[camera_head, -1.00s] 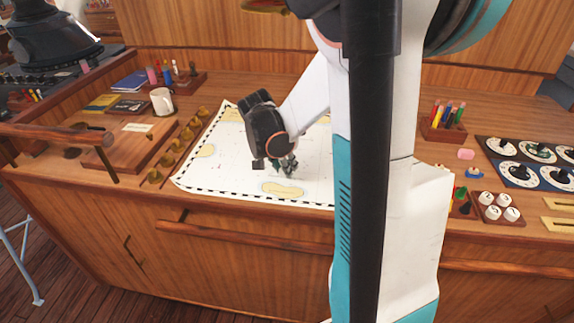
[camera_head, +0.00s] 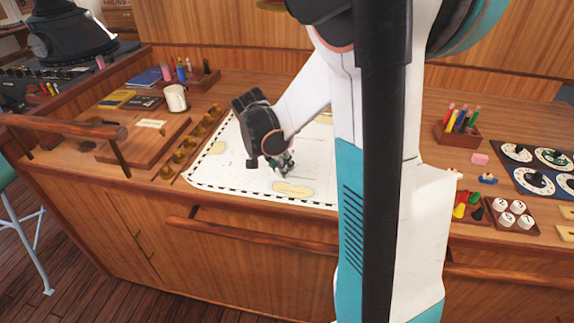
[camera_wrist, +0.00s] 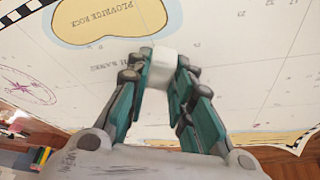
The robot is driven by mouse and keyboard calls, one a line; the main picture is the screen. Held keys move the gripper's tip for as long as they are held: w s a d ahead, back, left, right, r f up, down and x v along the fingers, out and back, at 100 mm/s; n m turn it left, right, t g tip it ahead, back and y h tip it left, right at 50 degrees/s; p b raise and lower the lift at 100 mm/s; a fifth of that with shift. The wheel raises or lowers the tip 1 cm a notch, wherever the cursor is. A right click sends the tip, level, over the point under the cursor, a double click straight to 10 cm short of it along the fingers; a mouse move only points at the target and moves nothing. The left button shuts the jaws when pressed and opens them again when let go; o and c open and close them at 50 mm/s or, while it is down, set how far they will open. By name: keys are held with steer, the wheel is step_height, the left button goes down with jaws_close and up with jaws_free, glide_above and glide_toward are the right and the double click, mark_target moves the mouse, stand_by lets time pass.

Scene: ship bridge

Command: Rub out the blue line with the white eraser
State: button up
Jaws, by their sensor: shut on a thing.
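The white eraser (camera_wrist: 163,62) is a small pale block between my fingertips in the wrist view. My gripper (camera_wrist: 165,70) is shut on it, and the eraser is over the chart near the yellow island marked Plovrick Rock (camera_wrist: 105,18). I cannot tell whether it touches the paper. In the head view my gripper (camera_head: 284,163) is low over the front part of the white chart (camera_head: 225,167), just behind a yellow island patch, and the eraser is hard to make out. I see no blue line in either view; my arm and gripper hide part of the chart.
Brass knobs (camera_head: 180,157) line the chart's left side, with a wooden board (camera_head: 143,140) and white mug (camera_head: 176,98) beyond. To the right are a pen holder (camera_head: 458,128), pink block (camera_head: 480,159), white numbered pieces (camera_head: 508,212) and dial panels (camera_head: 535,167). A rail (camera_head: 250,231) runs along the front.

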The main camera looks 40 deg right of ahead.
steer(key=shift+w+a, duration=0.1)
steer(key=shift+w+a, duration=0.7)
steer(key=shift+a, duration=0.2)
steer(key=shift+w+a, duration=0.1)
steer(key=shift+w+a, duration=0.6)
steer(key=shift+a, duration=0.15)
steer(key=shift+w+a, duration=0.75)
steer(key=shift+a, duration=0.2)
steer(key=shift+w+a, duration=0.75)
steer(key=shift+a, duration=0.15)
